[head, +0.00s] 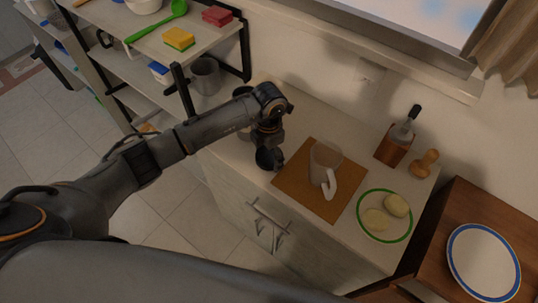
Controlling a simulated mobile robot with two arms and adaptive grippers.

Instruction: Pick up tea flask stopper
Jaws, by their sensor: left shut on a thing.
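My left gripper (268,143) hangs over the left part of the countertop, beside the brown board. It is shut on a small dark round piece (269,159) that looks like the tea flask stopper. The gripper and the piece are both dark, so the line between them is hard to make out. A grey rounded thing (243,118) shows partly behind my arm; I cannot tell whether it is the flask. My right gripper is not in view.
To the right are a green-rimmed plate (386,240), a wooden utensil holder (393,146), a wooden tool (424,164) and a blue-rimmed plate (484,263). A shelf (215,38) with sponges stands upper left.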

